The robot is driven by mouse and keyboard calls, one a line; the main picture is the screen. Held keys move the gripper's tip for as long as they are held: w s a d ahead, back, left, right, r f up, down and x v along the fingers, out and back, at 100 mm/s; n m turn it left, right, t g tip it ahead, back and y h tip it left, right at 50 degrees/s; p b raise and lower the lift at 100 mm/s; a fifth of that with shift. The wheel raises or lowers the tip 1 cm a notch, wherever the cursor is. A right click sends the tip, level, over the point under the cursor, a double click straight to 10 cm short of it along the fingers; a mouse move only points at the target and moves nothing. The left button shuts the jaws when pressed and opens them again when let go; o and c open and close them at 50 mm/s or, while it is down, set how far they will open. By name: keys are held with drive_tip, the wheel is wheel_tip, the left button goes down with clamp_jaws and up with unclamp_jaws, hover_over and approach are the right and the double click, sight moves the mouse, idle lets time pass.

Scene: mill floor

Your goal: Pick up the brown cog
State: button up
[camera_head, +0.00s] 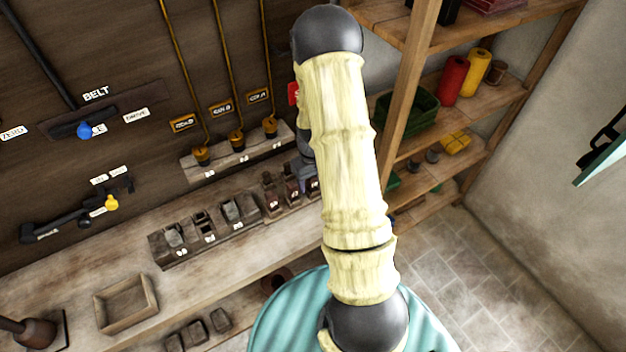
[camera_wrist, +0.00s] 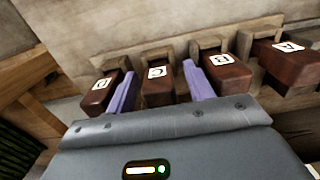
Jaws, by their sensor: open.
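Several dark brown blocks lettered D (camera_wrist: 100,93), C (camera_wrist: 157,92), B (camera_wrist: 226,76) and A (camera_wrist: 290,65) sit in a row of wooden holders in the wrist view. No toothed wheel shows; I cannot tell which block the task calls the brown cog. My gripper (camera_wrist: 161,92) is open, its two purple fingers on either side of block C, one between D and C, the other between C and B. Contact with C cannot be told. In the head view, brown blocks (camera_head: 271,190) show on the bench, partly hidden by my arm.
A rack of grey blocks (camera_head: 158,250) stands left of the brown ones on the bench. An empty wooden tray (camera_head: 125,322) lies nearer the front. Wall levers (camera_head: 84,130) and hanging rods are behind. Shelves on the right hold a green crate (camera_head: 408,112) and red and yellow cylinders.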

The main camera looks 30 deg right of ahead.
drive_tip(key=shift+a+f, duration=0.1)
idle(0.3)
drive_tip(key=c, duration=1)
drive_tip(key=shift+c, duration=0.2)
wheel_tip(320, 180, up, 10)
drive_tip(key=shift+r+b, duration=0.1)
drive_tip(key=shift+b, duration=0.8)
